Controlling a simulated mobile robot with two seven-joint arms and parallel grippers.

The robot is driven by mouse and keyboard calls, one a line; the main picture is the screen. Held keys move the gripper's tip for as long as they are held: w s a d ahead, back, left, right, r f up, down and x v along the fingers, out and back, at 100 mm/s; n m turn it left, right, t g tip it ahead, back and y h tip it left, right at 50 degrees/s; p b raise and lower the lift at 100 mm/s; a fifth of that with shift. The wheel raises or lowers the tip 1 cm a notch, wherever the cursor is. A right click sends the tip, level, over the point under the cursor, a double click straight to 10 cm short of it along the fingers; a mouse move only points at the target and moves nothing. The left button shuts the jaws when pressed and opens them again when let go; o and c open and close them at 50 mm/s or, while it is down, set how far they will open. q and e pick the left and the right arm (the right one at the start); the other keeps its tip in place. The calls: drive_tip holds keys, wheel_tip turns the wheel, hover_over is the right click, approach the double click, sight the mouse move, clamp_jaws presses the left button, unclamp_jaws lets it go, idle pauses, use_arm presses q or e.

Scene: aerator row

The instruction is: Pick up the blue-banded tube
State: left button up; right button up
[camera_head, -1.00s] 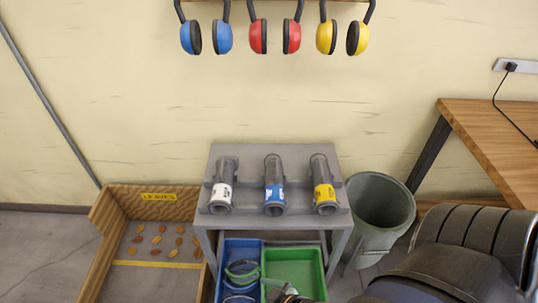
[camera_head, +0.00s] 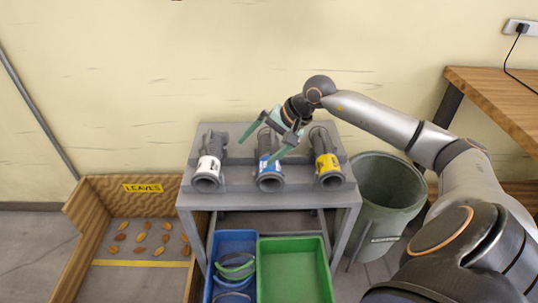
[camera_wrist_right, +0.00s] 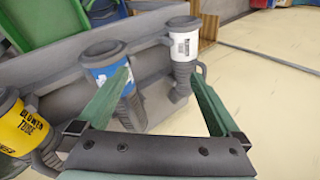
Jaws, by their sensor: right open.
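The blue-banded tube (camera_head: 269,181) is grey and lies in the middle of a row on the grey stand, between the white-banded tube (camera_head: 208,165) and the yellow-banded tube (camera_head: 327,160). My right gripper (camera_head: 255,152) is open above it, its green fingers spread, with nothing between them. In the right wrist view the blue-banded tube (camera_wrist_right: 104,74) stands partly behind the left finger, and the white-banded tube (camera_wrist_right: 185,44) is beyond, near the other finger. I cannot tell whether a finger touches the tube. My left gripper is out of view.
The grey stand (camera_head: 232,201) has a blue bin (camera_head: 235,240) with ring-like pieces and an empty green bin (camera_head: 292,270) below.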

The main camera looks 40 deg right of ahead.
sight(273, 147)
drive_tip(key=d+r+n+h+b, duration=0.15)
drive_tip(key=d+h, duration=0.25)
drive_tip(key=d, duration=0.5)
drive_tip(key=shift+n, duration=0.45)
drive_tip(key=x, duration=0.6)
drive_tip(key=shift+d, duration=0.2)
drive_tip(key=shift+w+f, duration=0.1)
drive_tip(key=shift+f, duration=0.2)
drive_tip(key=x, duration=0.1)
drive_tip(key=b+x, duration=0.1)
drive_tip(key=x, duration=0.1)
drive_tip(key=shift+a+f, duration=0.2)
drive_tip(key=shift+f, duration=0.2)
drive_tip(key=shift+w+d+f, duration=0.1)
drive_tip(key=shift+w+f, duration=0.15)
drive_tip(key=shift+f, duration=0.15)
drive_tip(key=c, duration=1.5)
use_arm(q)
drive_tip(key=w+r+m+t, duration=0.1)
drive_tip(key=w+r+t, duration=0.3)
drive_tip(key=w+r, duration=0.2)
drive_tip(key=shift+r+h, duration=0.4)
drive_tip(key=shift+r, duration=0.15)
